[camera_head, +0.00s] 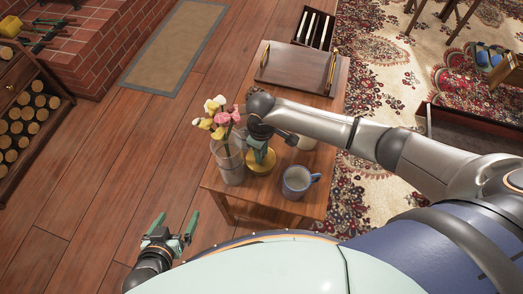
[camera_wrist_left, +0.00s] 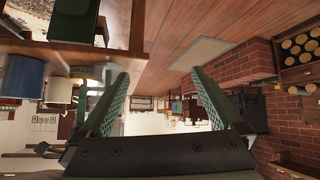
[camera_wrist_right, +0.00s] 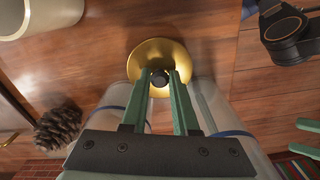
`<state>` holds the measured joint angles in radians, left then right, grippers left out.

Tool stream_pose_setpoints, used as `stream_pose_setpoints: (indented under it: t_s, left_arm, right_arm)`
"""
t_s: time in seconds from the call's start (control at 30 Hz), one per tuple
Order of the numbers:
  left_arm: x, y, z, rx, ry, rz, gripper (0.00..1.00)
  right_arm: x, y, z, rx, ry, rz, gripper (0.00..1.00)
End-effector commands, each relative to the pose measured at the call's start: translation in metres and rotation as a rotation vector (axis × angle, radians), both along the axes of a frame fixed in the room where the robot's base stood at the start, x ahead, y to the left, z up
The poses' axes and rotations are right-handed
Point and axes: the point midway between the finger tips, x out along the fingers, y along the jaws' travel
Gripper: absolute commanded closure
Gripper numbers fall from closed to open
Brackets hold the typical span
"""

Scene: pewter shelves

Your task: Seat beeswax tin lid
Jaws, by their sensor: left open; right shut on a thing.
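The round gold lid (camera_head: 261,162) with a dark knob is at the right gripper, over the wooden table between the vase and the blue mug. It also shows in the right wrist view (camera_wrist_right: 158,52). My right gripper (camera_wrist_right: 160,82) is shut on the lid's knob (camera_wrist_right: 160,76). My left gripper (camera_head: 172,229) is open and empty, out over the floor left of the table.
A glass vase (camera_head: 231,165) with flowers stands close left of the lid. A blue mug (camera_head: 297,180) stands in front on the right. A wooden tray (camera_head: 296,66) is at the table's back. A pine cone (camera_wrist_right: 62,126) shows in the right wrist view.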

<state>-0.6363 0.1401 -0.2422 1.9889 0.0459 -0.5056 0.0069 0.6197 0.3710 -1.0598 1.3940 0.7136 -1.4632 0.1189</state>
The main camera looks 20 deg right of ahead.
Motion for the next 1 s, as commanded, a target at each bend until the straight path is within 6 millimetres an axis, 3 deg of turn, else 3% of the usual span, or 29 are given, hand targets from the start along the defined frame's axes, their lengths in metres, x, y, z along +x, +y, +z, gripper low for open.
stream_pose_setpoints:
  t_s: [0.07,0.1,0.37,0.77,1.0]
  left_arm:
    - [0.000,0.000,0.000,0.000,0.000,0.000,0.00]
    - [0.000,0.000,0.000,0.000,0.000,0.000,0.00]
    - [0.000,0.000,0.000,0.000,0.000,0.000,0.00]
    - [0.001,0.001,0.001,0.000,-0.007,0.002,0.00]
    - [-0.001,0.015,-0.007,0.016,-0.017,0.028,0.00]
  right_arm:
    - [0.000,0.000,0.000,0.000,0.000,0.000,1.00]
    - [0.000,0.000,0.000,0.000,0.000,0.000,0.68]
    - [0.000,0.000,0.000,0.000,0.000,0.000,0.39]
    - [0.000,0.000,0.000,-0.001,-0.001,0.000,0.37]
    - [0.000,0.000,0.000,-0.001,-0.001,0.000,0.37]
